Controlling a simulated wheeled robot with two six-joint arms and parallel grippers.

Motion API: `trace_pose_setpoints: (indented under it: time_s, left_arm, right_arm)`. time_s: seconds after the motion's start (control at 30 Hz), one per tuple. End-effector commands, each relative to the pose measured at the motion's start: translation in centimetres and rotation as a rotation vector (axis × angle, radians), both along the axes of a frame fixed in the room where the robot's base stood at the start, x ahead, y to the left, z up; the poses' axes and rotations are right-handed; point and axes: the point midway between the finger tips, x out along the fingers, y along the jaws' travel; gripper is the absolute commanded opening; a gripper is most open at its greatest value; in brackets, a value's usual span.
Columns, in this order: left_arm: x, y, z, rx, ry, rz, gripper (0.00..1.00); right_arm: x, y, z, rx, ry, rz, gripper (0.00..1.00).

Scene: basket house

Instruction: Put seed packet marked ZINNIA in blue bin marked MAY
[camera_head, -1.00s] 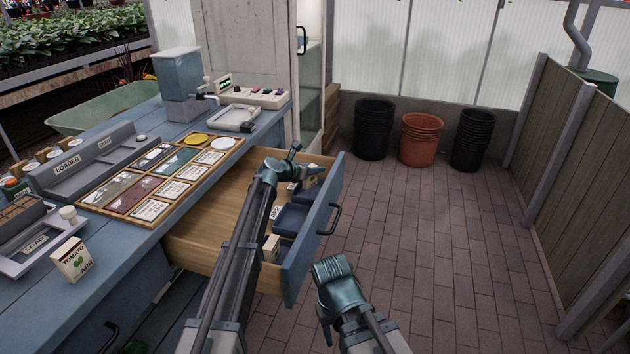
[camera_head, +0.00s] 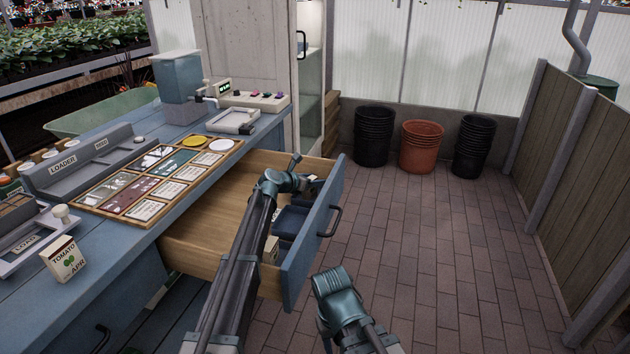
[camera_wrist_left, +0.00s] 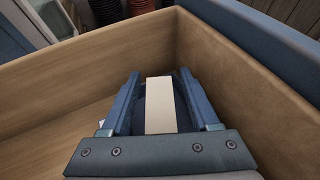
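The open drawer (camera_head: 215,233) holds dark blue bins (camera_head: 292,222). A cream packet (camera_head: 314,178) shows by my left gripper (camera_head: 298,174), in the drawer's far right part. In the left wrist view, a plain cream packet face (camera_wrist_left: 160,105) lies between the fingers of my left gripper (camera_wrist_left: 160,82), with a dark blue bin surface around it. A narrow gap shows on each side, so the fingers look open around it. No ZINNIA or MAY lettering is readable. My right gripper (camera_head: 337,285) hangs outside the drawer; its fingers are hidden.
A TOMATO packet (camera_head: 64,260) stands on the blue bench's near left. A partitioned wooden tray (camera_head: 160,178) and loader (camera_head: 75,165) lie behind it. Black and orange pots (camera_head: 421,147) stand by the wall; the paved floor is clear.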

Motion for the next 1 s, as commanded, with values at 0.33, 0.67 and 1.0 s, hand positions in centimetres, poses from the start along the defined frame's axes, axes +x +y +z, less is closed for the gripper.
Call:
trace_pose_setpoints:
  time_s: [0.33,0.67,1.0]
  left_arm:
    - [-1.1,0.9,1.1,0.001,-0.001,0.002,0.62]
    - [-5.9,4.8,3.7,0.000,0.000,0.001,0.62]
    - [-8.3,7.1,4.9,-0.001,0.001,0.000,0.62]
  right_arm:
    - [0.0,0.0,1.1,0.001,0.000,0.000,0.50]
    - [0.0,0.1,3.7,0.006,0.002,-0.002,0.50]
    - [-0.1,0.2,4.9,0.008,0.003,-0.004,0.50]
